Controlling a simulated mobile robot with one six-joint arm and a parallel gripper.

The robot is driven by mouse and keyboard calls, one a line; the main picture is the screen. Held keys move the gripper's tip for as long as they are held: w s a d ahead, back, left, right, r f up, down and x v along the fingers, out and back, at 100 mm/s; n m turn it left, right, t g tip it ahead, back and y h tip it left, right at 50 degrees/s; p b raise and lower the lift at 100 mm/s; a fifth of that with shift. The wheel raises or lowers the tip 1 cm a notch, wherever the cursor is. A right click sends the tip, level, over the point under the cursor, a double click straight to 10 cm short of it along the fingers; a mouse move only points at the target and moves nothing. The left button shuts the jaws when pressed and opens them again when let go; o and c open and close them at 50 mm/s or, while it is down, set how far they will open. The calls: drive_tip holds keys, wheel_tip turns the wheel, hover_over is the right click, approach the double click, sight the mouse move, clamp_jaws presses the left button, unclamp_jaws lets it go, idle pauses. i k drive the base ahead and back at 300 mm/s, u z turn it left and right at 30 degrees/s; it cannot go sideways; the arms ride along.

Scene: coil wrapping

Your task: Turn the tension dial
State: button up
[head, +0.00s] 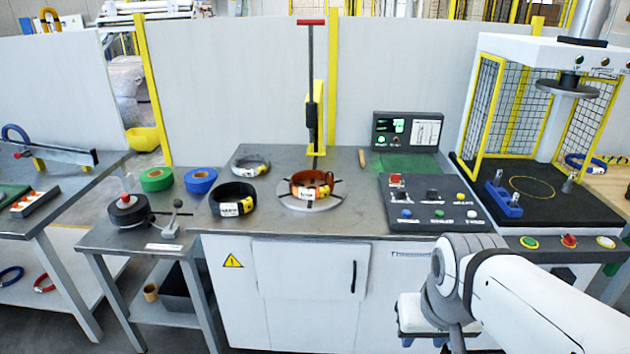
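A dark control panel (432,222) sits on the right part of the grey workbench. It carries a red button (396,180), a small black control (432,195), and yellow, blue, green and white buttons along its right and front. The labels are too small to read, so I cannot tell which control is the tension dial. My white arm reaches in from the lower right. My gripper (422,328) appears below its grey wrist joint, in front of the bench and apart from the panel. Its fingers are not clear, so I cannot tell whether it is open.
A display (406,130) stands behind the panel. A yellow-framed press (520,105) stands right.

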sight(400, 192)
drive_tip(key=u, duration=0.25)
drive_tip(key=k, duration=0.3)
drive_tip(key=z, duration=0.7)
drive_tip(key=i, duration=1.55)
drive_tip(key=u, duration=0.45)
